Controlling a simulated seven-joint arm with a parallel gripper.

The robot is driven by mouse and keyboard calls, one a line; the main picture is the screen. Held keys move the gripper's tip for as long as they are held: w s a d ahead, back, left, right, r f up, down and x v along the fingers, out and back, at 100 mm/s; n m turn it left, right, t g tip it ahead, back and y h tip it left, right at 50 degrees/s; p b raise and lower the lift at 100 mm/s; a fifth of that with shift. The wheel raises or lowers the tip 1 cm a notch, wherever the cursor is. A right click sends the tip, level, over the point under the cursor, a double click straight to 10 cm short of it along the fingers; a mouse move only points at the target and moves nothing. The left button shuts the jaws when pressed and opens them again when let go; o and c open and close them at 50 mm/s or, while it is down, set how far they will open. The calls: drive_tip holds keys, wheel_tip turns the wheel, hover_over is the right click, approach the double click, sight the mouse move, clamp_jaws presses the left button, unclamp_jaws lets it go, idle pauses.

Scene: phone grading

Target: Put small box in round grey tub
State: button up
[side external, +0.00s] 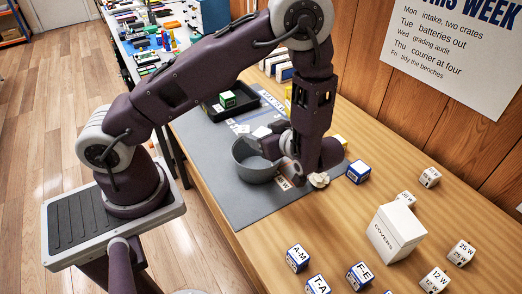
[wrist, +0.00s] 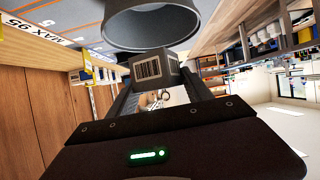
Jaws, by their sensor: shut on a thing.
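The round grey tub (side external: 250,172) stands on the grey mat, with its open top up. My gripper (side external: 308,178) is low at the tub's right side in the side view; its fingertips are hard to make out there. In the wrist view my gripper (wrist: 160,84) is shut on a small dark box (wrist: 156,68) with a barcode label. The round tub (wrist: 150,26) shows just beyond the box, at the top of that view. I cannot tell whether box and tub touch. The held box is not clearly visible in the side view.
A small crumpled beige thing (side external: 319,180) lies beside my gripper. A blue box (side external: 358,171) is to its right. A black tray (side external: 245,104) holding a green box (side external: 227,99) lies behind the tub. A white COVERS box (side external: 396,232) and several labelled cubes stand at the front right.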

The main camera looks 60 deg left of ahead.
wheel_tip(320, 180, down, 6)
drive_tip(key=shift+f, duration=0.1)
drive_tip(key=shift+f, duration=0.4)
drive_tip(key=shift+f, duration=0.1)
drive_tip(key=o, duration=1.4)
